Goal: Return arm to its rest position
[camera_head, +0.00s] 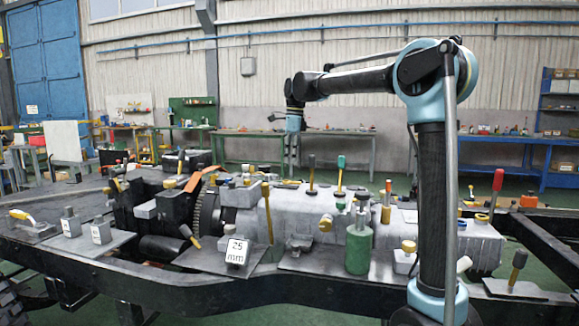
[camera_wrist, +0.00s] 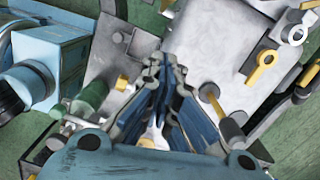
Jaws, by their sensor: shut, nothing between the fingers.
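My arm (camera_head: 432,180) rises at the right in the head view, bends at a blue elbow and reaches left above the chassis. The wrist (camera_head: 294,122) hangs down at its end. My gripper (camera_head: 291,155) points down, small in this view, above the grey gearbox housing (camera_head: 290,215). In the wrist view my gripper (camera_wrist: 165,68) shows its dark jointed fingers with the tips close together and nothing between them. A grey housing, yellow-handled parts (camera_wrist: 262,68) and a green cylinder (camera_wrist: 92,95) lie below it.
Upright tools with green (camera_head: 341,162) and red (camera_head: 498,180) handles stand on the chassis. A green cylinder (camera_head: 358,248) and a white block marked 25 mm (camera_head: 237,251) are near its front edge. Workbenches (camera_head: 340,134) line the wall. The air around the forearm looks clear.

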